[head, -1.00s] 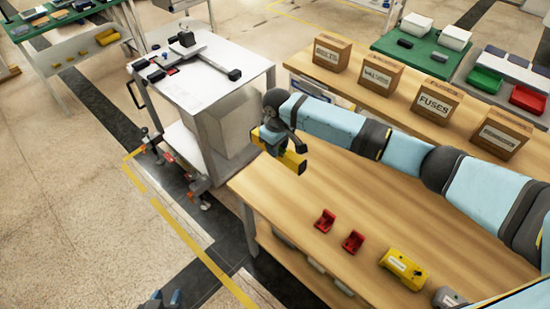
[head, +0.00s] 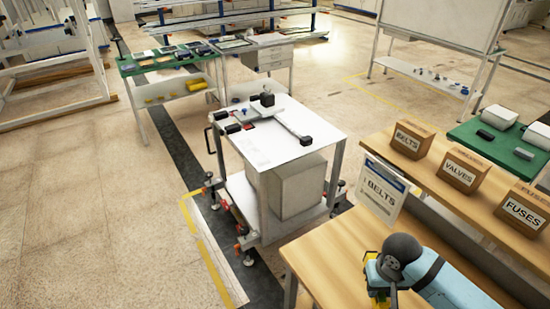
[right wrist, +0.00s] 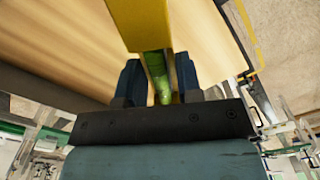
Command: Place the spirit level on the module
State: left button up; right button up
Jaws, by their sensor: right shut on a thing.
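The yellow spirit level (right wrist: 142,22) is in my right gripper (right wrist: 159,82), whose two dark fingers close on it from both sides around its green vial. In the head view the right gripper (head: 380,288) is low in the picture over the near wooden bench, with a bit of the yellow level (head: 374,272) showing. The rest of the level is hidden by my wrist. My left gripper is not in view.
The white cart (head: 262,155) stands beyond the bench's left end. Belts, valves and fuses boxes (head: 461,169) and a belts sign (head: 382,190) stand on the wooden bench (head: 330,258). Open floor (head: 120,215) lies left of the cart.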

aim_at(253, 152)
jog(key=i+j+z, duration=0.1)
jog(key=i+j, duration=0.25)
jog(key=j, duration=0.15)
jog(key=i+j+z, duration=0.1)
jog(key=i+j, duration=0.2)
jog(key=j, duration=0.2)
jog(key=i+j+z, duration=0.1)
jog(key=i+j, duration=0.25)
jog(key=j, duration=0.15)
jog(key=i+j+z, duration=0.1)
jog(key=i+j, duration=0.15)
jog(key=j, duration=0.35)
jog(key=i+j+z, duration=0.15)
jog(key=i+j, duration=0.15)
jog(key=j, duration=0.25)
jog(key=i+j+z, duration=0.1)
jog(key=i+j, duration=0.15)
jog(key=j, duration=0.35)
jog(key=i+j+z, duration=0.1)
jog(key=j, duration=0.55)
jog(key=i+j+z, duration=0.1)
jog(key=i+j, duration=0.2)
jog(key=j, duration=0.35)
